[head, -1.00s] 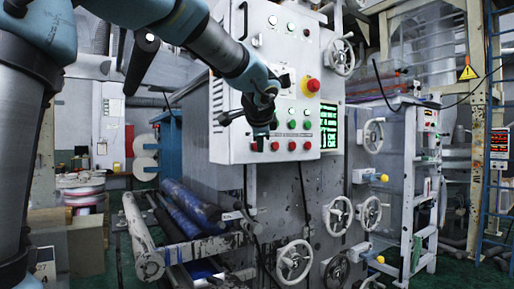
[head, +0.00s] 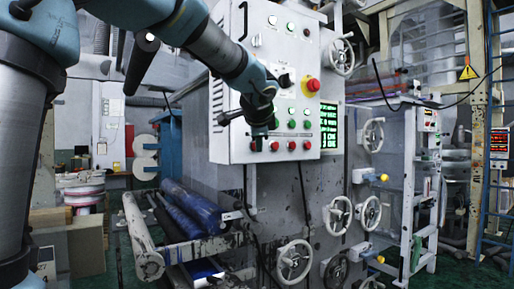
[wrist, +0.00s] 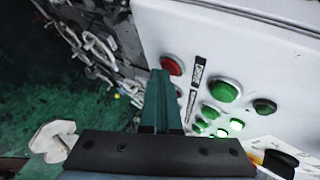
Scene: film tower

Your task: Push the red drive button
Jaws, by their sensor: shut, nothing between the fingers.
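The white control panel (head: 236,150) carries a row of red buttons along its bottom, including one (head: 274,146) just right of my gripper (head: 259,143). My gripper points down in front of the panel's lower left part and covers some of its face. In the wrist view my gripper (wrist: 160,78) is shut and empty. A red button (wrist: 172,65) shows close beside and beyond its fingertips, with a black label next to it that I cannot read. I cannot tell whether the fingertips touch it. A larger red mushroom button (head: 313,85) sits higher on a yellow base.
Green buttons (head: 291,124) form a row above the red ones. They show to the right of the fingers in the wrist view (wrist: 225,91). A green-lit display (head: 329,126) is at the panel's right. Handwheels (head: 294,262) and rollers (head: 190,208) lie below.

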